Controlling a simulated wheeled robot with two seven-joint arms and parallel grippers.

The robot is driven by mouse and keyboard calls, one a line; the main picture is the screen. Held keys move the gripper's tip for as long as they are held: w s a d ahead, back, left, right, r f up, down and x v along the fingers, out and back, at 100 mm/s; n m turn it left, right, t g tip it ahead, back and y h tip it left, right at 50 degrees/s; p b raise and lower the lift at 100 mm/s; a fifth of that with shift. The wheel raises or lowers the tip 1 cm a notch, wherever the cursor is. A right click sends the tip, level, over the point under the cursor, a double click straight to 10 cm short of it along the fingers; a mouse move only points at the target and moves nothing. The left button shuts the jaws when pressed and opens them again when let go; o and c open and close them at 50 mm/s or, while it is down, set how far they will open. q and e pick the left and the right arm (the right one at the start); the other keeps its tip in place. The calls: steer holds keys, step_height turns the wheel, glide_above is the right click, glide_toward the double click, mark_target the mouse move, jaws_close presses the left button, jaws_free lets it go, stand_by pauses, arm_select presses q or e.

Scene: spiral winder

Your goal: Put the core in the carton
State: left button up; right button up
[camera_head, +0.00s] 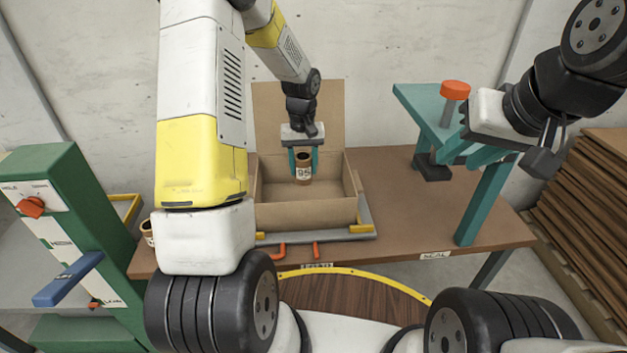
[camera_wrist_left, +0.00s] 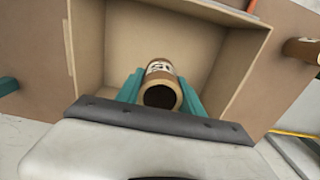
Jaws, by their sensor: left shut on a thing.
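The core (camera_head: 303,174) is a short brown cardboard tube with a white label reading "95". It also shows in the left wrist view (camera_wrist_left: 161,88), with its hollow end toward the camera. My left gripper (camera_head: 303,162) is shut on the core, one teal finger on each side, and holds it upright over the open carton. The carton (camera_head: 305,215) is an open brown box on the bench with its back flap standing up. It also shows in the left wrist view (camera_wrist_left: 238,78). Whether the core touches the carton floor, I cannot tell. My right gripper (camera_head: 483,152) is at the right; its fingers are partly hidden.
A teal stand (camera_head: 440,122) with an orange knob is at the right of the bench (camera_head: 400,215). A green machine (camera_head: 75,230) stands at the left. Another brown tube (camera_head: 147,232) is partly hidden behind my left arm. Stacked brown sheets (camera_head: 590,200) are far right.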

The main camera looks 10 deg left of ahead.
arm_select(q)
step_height(320, 180, down, 9)
steer(key=shift+r, duration=0.1)
stand_by(0.3)
steer(key=shift+f, duration=0.2)
steer(key=o, duration=1.3)
steer(key=shift+o, duration=0.2)
